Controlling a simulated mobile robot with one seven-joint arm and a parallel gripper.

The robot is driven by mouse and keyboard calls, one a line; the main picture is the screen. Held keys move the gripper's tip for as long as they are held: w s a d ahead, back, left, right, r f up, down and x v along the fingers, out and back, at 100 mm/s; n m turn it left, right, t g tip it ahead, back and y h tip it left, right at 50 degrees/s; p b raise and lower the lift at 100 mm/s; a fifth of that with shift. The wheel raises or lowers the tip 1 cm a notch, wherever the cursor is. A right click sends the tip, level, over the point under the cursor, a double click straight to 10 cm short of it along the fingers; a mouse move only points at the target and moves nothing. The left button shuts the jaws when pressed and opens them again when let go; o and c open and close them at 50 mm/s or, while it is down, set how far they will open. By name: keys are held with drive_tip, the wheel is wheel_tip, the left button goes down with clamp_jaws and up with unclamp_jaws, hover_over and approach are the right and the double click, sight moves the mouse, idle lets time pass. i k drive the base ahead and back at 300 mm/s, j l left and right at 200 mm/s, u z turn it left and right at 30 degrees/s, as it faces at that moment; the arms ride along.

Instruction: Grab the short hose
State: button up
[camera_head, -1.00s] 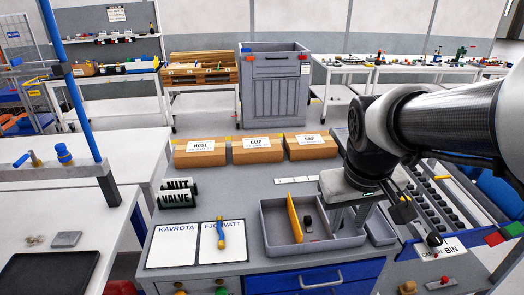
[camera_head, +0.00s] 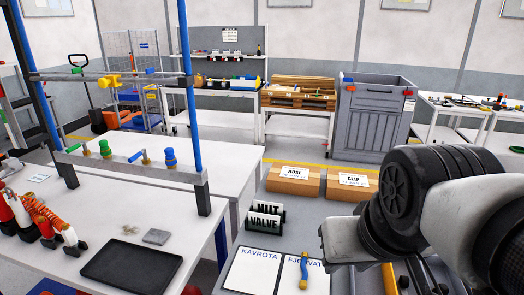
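A short blue and yellow piece (camera_head: 304,270), hose-like in shape, lies on the white sheet marked FJOVATT (camera_head: 316,282). I cannot tell for sure that it is the short hose. A cardboard box labelled HOSE (camera_head: 294,181) stands behind the sheets. My gripper (camera_head: 342,246) is at the lower right, to the right of the blue and yellow piece and apart from it. Its fingers are not clearly visible, so its opening and any content cannot be told. My arm hides most of the grey tray, whose yellow divider (camera_head: 388,278) shows in part.
A CLIP box (camera_head: 350,183) stands beside the HOSE box. NUT and VALVE holders (camera_head: 265,218) stand left of the boxes. A KAVROTA sheet (camera_head: 255,272) lies at left. The left table holds a dark tray (camera_head: 130,272), orange coiled parts (camera_head: 40,212) and a blue-post frame (camera_head: 190,95).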

sight(303, 283)
drive_tip(key=k, duration=0.3)
drive_tip(key=j+z, duration=0.45)
drive_tip(key=j, duration=1)
drive_tip(key=k+j+z, duration=0.15)
drive_tip(key=j, duration=0.2)
drive_tip(key=i+l, duration=0.1)
drive_tip(key=u, duration=0.05)
